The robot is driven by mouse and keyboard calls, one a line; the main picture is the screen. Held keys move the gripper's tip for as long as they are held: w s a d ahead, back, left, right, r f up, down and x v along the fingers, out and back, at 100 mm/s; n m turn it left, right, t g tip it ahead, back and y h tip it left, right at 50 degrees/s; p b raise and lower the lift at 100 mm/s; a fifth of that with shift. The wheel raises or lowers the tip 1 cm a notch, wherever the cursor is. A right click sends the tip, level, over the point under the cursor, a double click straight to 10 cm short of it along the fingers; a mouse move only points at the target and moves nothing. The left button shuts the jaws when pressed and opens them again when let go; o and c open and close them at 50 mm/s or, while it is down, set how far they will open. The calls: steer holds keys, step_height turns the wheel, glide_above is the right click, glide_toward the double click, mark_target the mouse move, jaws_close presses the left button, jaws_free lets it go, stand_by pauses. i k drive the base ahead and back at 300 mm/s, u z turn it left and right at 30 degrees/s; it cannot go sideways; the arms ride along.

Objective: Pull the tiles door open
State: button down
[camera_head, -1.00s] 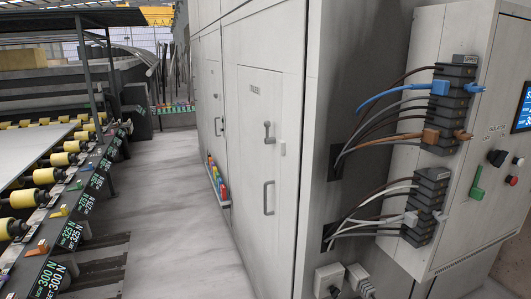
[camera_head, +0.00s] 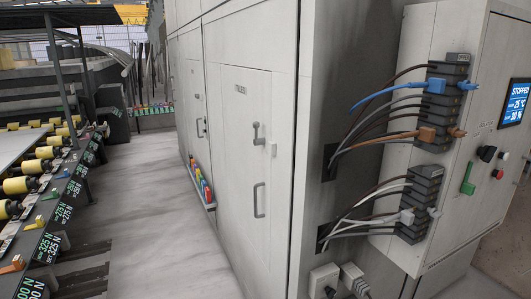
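The tiles door (camera_head: 240,150) is a white panel in the side of a tall white cabinet, left of the cabinet's near corner. A small label (camera_head: 240,90) near its top is too blurred to read surely. A grey latch handle (camera_head: 257,134) sits at mid height, with a small pale block (camera_head: 272,150) beside it. A grey upright pull handle (camera_head: 259,200) is lower down. The door looks shut, flush with the cabinet face. My gripper is not in view.
A conveyor with yellow rollers (camera_head: 35,168) and number displays runs along the left. A low rack of coloured items (camera_head: 202,187) juts from the cabinet. Cables and black connectors (camera_head: 445,100) stick out at right, beside a control panel reading STOPPED (camera_head: 515,103). The pale floor aisle (camera_head: 150,190) is clear.

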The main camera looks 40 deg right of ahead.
mark_target(247, 91)
steer(key=z, duration=1)
steer(key=k, duration=0.9)
steer(key=i, duration=0.65)
steer(key=z, duration=0.05)
